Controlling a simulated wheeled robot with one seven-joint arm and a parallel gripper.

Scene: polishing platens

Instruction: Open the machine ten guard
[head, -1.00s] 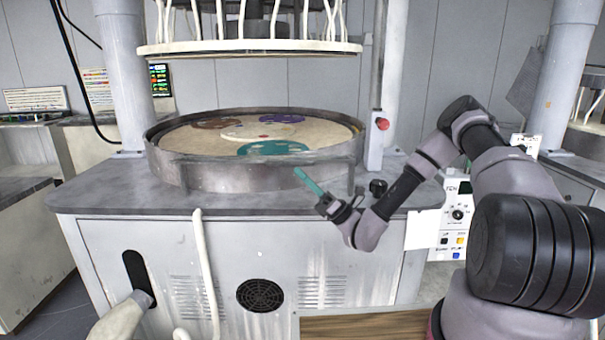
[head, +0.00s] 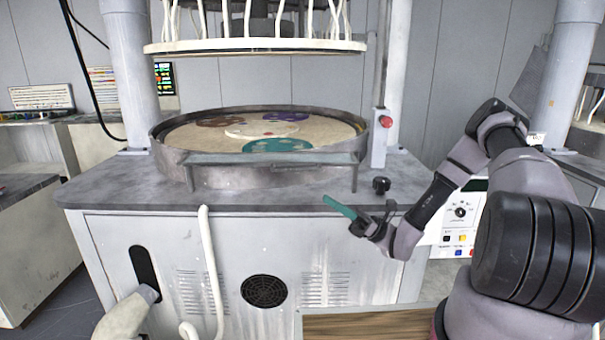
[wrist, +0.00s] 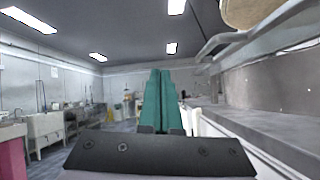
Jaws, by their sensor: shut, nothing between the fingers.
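The machine in front of me carries a round platen (head: 210,137) inside a raised metal rim. A flat grey guard bar (head: 270,160) on two short legs spans the front of the rim, with its upper face showing. It stands out a little from the rim; I cannot tell its exact angle. My gripper (head: 333,203) has teal fingers and is shut and empty. It is in front of the worktop edge, below and to the right of the guard, apart from it. In the wrist view the teal fingers (wrist: 160,100) lie together; the guard is not clear there.
A black knob (head: 381,185) stands on the worktop right of the guard. A red button (head: 386,121) is on the post behind. A control panel (head: 460,222) hangs at the right. A ring with white hoses (head: 255,47) is above the platen. A pale hose (head: 208,260) runs down the front.

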